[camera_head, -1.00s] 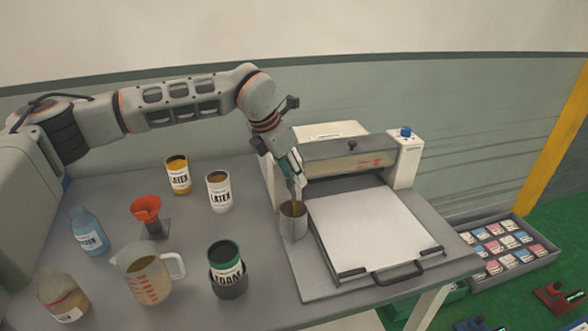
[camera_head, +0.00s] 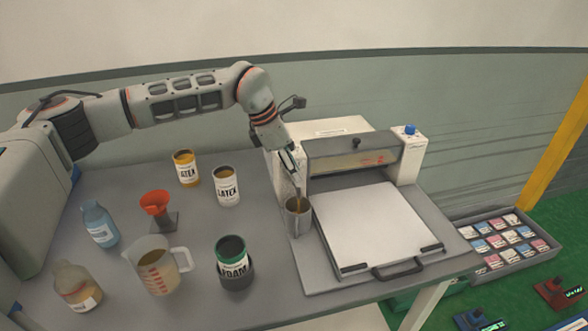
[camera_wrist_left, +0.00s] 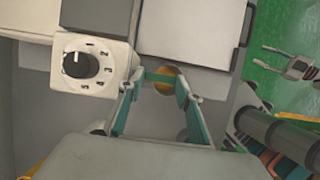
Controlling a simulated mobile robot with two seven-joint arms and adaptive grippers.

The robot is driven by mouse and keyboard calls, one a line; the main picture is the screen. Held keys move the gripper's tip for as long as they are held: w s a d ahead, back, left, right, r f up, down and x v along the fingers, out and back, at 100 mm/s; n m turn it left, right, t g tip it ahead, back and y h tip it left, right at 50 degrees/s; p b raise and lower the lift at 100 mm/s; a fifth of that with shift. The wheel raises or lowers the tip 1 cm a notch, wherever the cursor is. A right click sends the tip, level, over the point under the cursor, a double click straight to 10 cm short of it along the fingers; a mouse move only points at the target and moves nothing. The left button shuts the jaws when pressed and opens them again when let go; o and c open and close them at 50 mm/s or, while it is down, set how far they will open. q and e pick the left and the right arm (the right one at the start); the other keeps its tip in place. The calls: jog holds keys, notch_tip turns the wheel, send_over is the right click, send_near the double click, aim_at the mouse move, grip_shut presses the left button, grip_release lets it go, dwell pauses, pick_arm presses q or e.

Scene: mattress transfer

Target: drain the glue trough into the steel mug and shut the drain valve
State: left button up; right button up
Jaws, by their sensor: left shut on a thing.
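The steel mug (camera_head: 299,222) stands upright at the left end of the glue machine, on its base plate. The glue trough (camera_head: 352,160) is the clear-fronted box with tan glue along its bottom. My left gripper (camera_head: 296,178) is just above the mug, at the trough's left end, shut on what seems to be the drain valve's handle. A brown streak of glue shows between the fingers and the mug. In the left wrist view the teal-tipped fingers (camera_wrist_left: 163,80) close near a teal bar, with a brown round surface under it. The valve itself is mostly hidden.
Two latex cans (camera_head: 226,187), an orange funnel (camera_head: 155,203), a beaker (camera_head: 157,268), bottles and a foam can (camera_head: 233,265) stand left of the machine. A white dial housing (camera_wrist_left: 92,66) is close beside the fingers.

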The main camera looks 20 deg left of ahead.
pick_arm(q)
jog(key=o, duration=1.1)
jog(key=shift+a+r, duration=0.1)
jog(key=v, duration=0.7)
jog(key=shift+s+a+r, duration=0.1)
jog(key=shift+s+r, duration=0.15)
jog(key=shift+r, duration=0.1)
